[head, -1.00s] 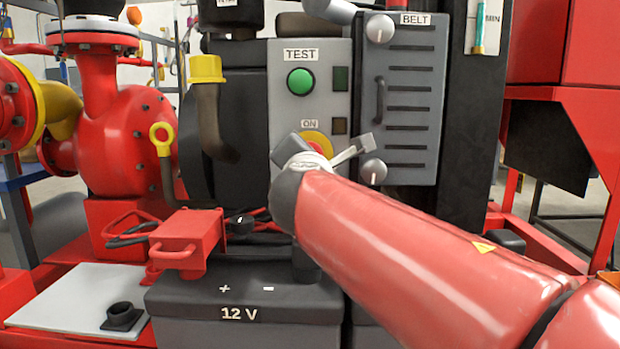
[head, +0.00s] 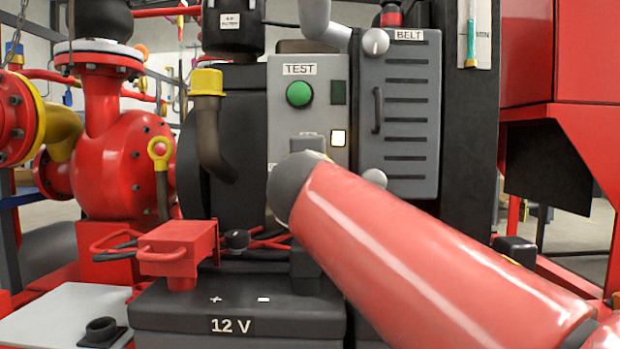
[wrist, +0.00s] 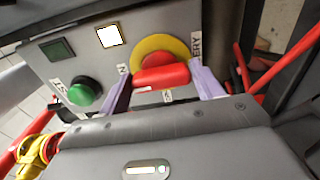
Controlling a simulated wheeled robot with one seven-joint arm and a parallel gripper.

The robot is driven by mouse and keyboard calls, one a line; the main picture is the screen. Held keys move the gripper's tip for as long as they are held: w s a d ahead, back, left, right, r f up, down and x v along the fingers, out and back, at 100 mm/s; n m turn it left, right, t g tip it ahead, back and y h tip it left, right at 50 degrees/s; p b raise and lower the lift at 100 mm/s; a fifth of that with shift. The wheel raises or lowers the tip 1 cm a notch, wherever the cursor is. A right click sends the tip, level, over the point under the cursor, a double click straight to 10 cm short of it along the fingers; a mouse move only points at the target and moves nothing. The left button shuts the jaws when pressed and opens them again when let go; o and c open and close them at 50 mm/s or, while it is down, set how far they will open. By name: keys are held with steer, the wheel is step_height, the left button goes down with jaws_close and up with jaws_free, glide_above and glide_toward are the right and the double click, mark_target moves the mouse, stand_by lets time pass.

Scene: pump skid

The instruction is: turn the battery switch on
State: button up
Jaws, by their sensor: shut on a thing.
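The battery switch is a red bar handle (wrist: 162,77) on a yellow disc (wrist: 152,46), seen in the wrist view. My gripper (wrist: 160,74) is shut on the red handle, with one pale finger at each side of it. The square lamp (wrist: 108,36) beside the switch is lit white. In the head view this lamp (head: 338,138) is also lit, while my arm hides the switch and most of the gripper. Labels around the switch are partly covered; part of "BATTERY" shows.
The panel also holds a green TEST button (head: 299,94) and a dark second lamp (head: 339,92). The BELT guard (head: 400,110) stands right of it. A 12 V battery (head: 240,305) and a red clamp block (head: 180,248) lie below.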

steer(key=shift+m, duration=0.3)
steer(key=o, duration=1)
steer(key=s, duration=0.7)
steer(key=shift+s+a, duration=0.15)
steer(key=shift+s, duration=0.25)
